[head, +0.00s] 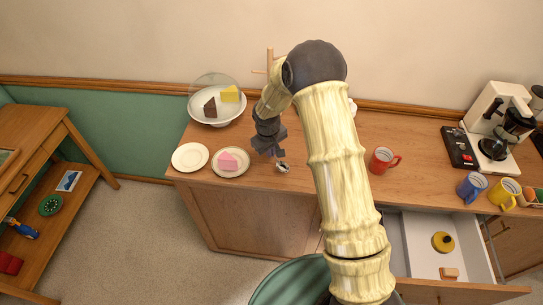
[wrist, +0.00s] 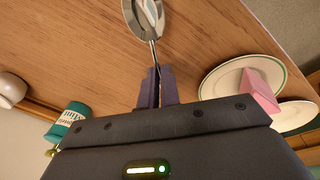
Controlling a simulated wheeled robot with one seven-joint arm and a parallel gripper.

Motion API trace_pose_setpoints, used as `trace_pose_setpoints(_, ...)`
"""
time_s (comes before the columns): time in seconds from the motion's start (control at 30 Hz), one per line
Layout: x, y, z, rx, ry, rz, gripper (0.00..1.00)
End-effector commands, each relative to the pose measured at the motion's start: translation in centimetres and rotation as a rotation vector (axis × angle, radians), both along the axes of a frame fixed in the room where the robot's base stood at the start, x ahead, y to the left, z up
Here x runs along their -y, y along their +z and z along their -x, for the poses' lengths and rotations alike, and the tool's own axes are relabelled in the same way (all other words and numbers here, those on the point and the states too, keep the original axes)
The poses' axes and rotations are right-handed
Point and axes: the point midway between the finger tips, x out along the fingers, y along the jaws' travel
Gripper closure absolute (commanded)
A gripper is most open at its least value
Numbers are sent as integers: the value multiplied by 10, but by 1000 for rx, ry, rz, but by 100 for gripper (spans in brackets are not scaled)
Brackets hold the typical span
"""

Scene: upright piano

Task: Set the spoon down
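The spoon (wrist: 143,20) is metal, and its bowl points away from my gripper in the wrist view. Its thin handle runs back between the two dark fingers of my gripper (wrist: 157,88), which are close together on it. In the head view my gripper (head: 268,150) is over the front left part of the wooden sideboard (head: 330,185), just right of a plate with pink cake. The spoon (head: 283,167) shows there as a small shiny shape beside the fingertips. I cannot tell whether it touches the wood. The handle's end is hidden.
A plate (head: 231,174) with pink cake (head: 228,160) and an empty plate (head: 190,156) stand left of my gripper. A domed cake stand (head: 216,119) is behind. A red mug (head: 381,160) stands right, past my arm. A drawer (head: 425,240) is open. A green tin (wrist: 68,122) shows left.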

Motion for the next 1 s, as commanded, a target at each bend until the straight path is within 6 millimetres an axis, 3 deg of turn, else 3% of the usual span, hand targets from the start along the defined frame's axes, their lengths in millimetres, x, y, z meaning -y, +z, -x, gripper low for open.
trace_pose_setpoints(0.27,3,-3,0,-1,-5,1,100)
trace_pose_setpoints(0.57,3,-36,0,-1,-5,0,100)
trace_pose_setpoints(0.93,4,-41,0,0,-5,1,100)
trace_pose_setpoints(1.0,4,-40,0,0,-5,1,86)
